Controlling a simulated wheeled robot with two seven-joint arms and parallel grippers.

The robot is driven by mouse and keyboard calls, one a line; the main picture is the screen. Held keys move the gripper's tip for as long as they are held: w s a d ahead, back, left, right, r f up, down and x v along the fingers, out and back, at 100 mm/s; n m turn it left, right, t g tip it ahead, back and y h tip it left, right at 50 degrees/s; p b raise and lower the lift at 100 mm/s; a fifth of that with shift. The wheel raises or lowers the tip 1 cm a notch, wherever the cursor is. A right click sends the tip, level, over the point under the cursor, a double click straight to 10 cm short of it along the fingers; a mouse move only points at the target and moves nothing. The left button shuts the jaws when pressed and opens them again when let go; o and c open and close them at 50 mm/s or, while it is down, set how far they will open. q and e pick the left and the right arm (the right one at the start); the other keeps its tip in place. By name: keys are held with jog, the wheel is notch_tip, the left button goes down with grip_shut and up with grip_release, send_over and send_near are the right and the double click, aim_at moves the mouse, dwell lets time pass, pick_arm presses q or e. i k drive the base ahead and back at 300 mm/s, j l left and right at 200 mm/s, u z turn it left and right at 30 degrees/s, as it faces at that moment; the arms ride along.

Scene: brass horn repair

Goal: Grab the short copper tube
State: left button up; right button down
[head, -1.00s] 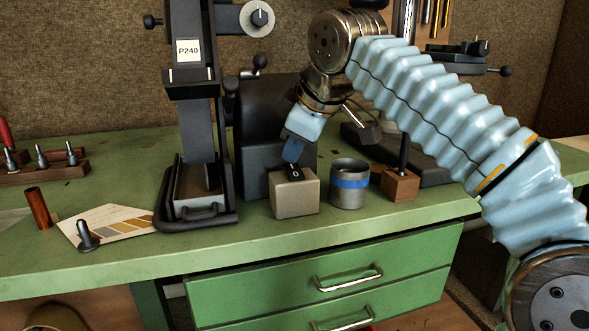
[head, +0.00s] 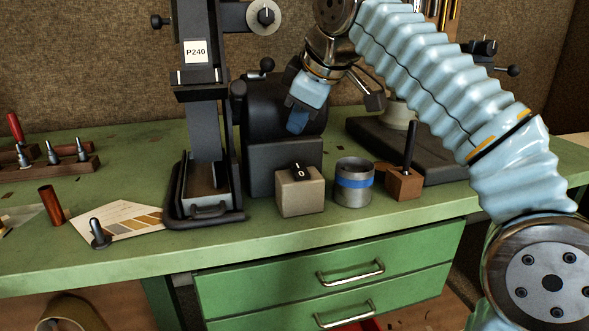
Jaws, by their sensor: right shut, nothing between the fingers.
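My right gripper (head: 297,122), with blue fingertips, is shut and empty. It hangs in front of the dark machine, above the beige switch box, far to the right of the tube. My left gripper is out of view.
The belt sander labelled P240 (head: 205,100) stands between the tube and my right gripper. Near the tube are a colour card (head: 125,212), a dark peg (head: 99,233) and a wooden tool rack (head: 60,168). A blue-banded metal cup (head: 352,190) and the switch box (head: 300,199) stand at the right.

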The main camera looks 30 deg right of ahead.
aim_at(47, 193)
jog(key=k, duration=1)
